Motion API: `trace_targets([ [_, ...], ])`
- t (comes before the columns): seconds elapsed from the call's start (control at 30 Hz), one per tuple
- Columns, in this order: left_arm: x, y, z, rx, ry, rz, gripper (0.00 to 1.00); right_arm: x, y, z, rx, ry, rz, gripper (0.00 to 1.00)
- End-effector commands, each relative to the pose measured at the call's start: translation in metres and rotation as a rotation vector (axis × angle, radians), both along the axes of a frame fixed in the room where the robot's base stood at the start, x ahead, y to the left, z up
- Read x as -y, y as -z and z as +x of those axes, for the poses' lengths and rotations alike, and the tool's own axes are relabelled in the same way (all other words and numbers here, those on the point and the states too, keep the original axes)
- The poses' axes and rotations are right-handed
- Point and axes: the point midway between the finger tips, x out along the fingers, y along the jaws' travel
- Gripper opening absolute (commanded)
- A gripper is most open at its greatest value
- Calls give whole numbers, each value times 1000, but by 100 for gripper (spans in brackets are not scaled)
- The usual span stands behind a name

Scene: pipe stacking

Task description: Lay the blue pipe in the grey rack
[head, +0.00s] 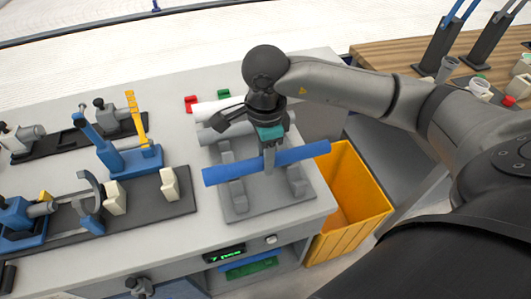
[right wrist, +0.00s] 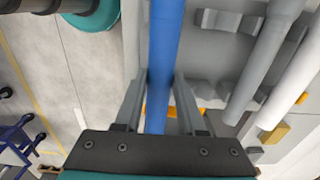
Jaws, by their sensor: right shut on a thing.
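The blue pipe (head: 302,154) is held crosswise in my right gripper (head: 269,168), over the front part of the grey rack (head: 243,213). In the right wrist view the blue pipe (right wrist: 164,60) runs between the two shut fingers of the gripper (right wrist: 158,85). The pipe spans both rows of rack supports; I cannot tell whether it touches them. My left gripper is not in view.
A yellow bin (head: 350,205) stands right of the table, below its top. Blue clamps (head: 130,160) and a dark fixture board (head: 150,203) stand left of the rack. A small display (head: 224,254) is on the table's front.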

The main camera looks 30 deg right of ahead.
Motion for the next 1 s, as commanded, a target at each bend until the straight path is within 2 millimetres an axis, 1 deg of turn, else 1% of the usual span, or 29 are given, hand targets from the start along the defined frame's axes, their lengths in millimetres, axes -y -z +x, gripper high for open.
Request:
trace_targets([
  [0.03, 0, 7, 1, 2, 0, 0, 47, 0, 9, 0, -1, 0, 0, 0],
  [0.47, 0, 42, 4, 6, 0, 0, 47, 0, 61, 0, -1, -2, 0, 0],
  [0.6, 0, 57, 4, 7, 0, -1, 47, 0, 77, 0, 0, -3, 1, 0],
  [0.77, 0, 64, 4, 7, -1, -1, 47, 0, 85, 0, 0, -2, 0, 0],
  [1.0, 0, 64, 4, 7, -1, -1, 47, 0, 85, 0, 0, -2, 0, 0],
])
